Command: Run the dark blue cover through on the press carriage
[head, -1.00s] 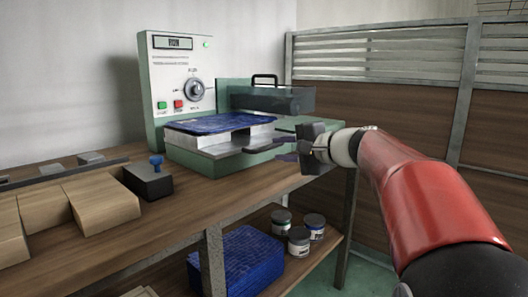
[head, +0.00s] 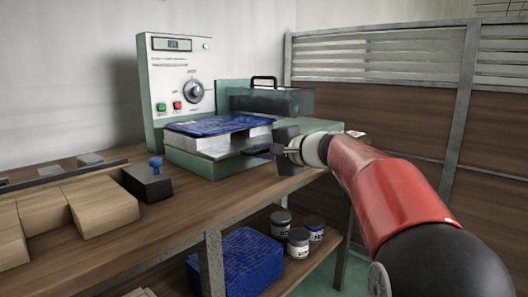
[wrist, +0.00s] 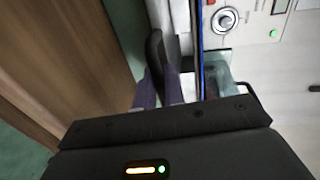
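The dark blue cover (head: 222,124) lies flat on the pale press carriage (head: 205,146), at the front of the green press (head: 157,100). In the wrist view the cover (wrist: 200,50) shows edge-on as a thin blue line. My gripper (head: 264,150) is at the carriage's right front, at its dark handle (wrist: 155,52). In the wrist view the purplish fingers (wrist: 160,88) stand close together on either side of the handle and look shut on it. The hand hides part of the handle in the head view. A grey hood (head: 272,101) stands behind the carriage.
A dark block with a blue knob (head: 150,183) and several tan blocks (head: 100,205) stand left on the bench. The lower shelf holds a blue stack (head: 240,262) and several jars (head: 299,241). A partition (head: 400,100) stands behind on the right.

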